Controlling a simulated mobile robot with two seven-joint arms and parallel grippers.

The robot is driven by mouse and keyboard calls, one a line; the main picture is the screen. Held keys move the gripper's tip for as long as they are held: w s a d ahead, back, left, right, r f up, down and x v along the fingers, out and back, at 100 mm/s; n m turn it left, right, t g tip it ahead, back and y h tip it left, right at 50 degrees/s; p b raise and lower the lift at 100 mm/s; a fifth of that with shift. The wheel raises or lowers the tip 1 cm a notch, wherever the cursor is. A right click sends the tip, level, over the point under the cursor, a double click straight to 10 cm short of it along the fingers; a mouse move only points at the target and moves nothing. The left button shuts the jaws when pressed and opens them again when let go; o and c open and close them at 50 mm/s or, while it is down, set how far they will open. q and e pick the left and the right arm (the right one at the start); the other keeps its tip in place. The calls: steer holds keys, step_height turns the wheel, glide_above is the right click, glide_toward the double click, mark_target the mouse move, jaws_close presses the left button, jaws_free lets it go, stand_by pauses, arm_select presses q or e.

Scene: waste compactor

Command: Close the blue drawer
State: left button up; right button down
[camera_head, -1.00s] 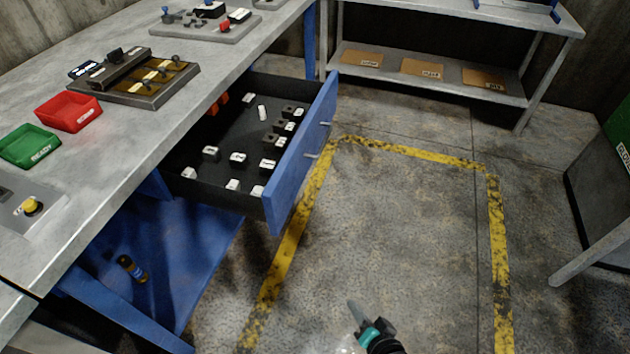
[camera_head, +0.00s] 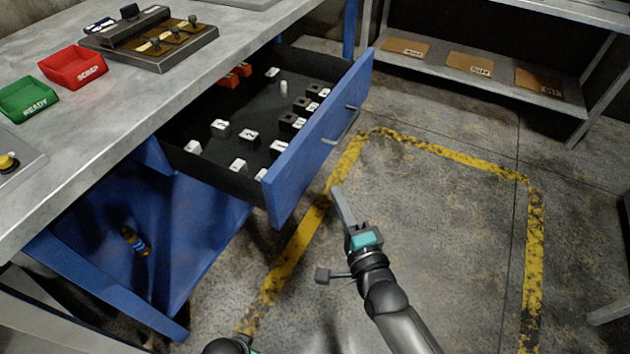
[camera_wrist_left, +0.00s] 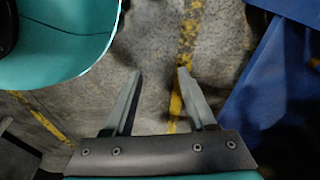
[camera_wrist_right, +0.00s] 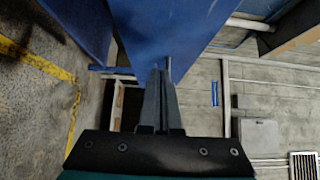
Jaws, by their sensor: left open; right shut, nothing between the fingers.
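The blue drawer (camera_head: 318,140) stands pulled out from under the grey workbench, with its blue front and metal handle (camera_head: 342,126) facing right. Several small white and dark blocks and orange pieces lie inside it. My right gripper (camera_head: 340,200) is shut and empty, just right of and below the drawer front in the head view. In the right wrist view its closed fingers (camera_wrist_right: 160,90) point toward a blue surface; whether they touch it I cannot tell. My left gripper (camera_wrist_left: 157,75) is open and empty in the left wrist view, above the floor. Only part of the left arm shows in the head view.
On the workbench (camera_head: 200,75) are a red bin (camera_head: 72,68), a green bin (camera_head: 28,102) and a dark fixture (camera_head: 150,45). A bottle (camera_head: 133,241) lies on the blue lower shelf. The yellow-marked floor (camera_head: 450,220) to the right is clear.

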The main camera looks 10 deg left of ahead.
mark_target(309, 165)
arm_select(q)
steer(key=shift+w+d+r+b, duration=0.35)
steer(key=shift+w+r, duration=0.05)
steer(key=shift+r, duration=0.35)
steer(key=shift+w+d+r+b, duration=0.35)
steer(key=shift+d+r+b, duration=0.05)
steer(key=shift+r, duration=0.35)
steer(key=shift+w+d+r+b, duration=0.35)
steer(key=shift+w+r, duration=0.05)
steer(key=shift+r, duration=0.35)
arm_select(e)
steer(key=shift+w+a, duration=1.15)
steer(key=shift+a, duration=0.25)
steer(key=shift+w+a, duration=1.15)
steer(key=shift+a, duration=0.2)
arm_select(q)
steer(key=shift+a, duration=0.1)
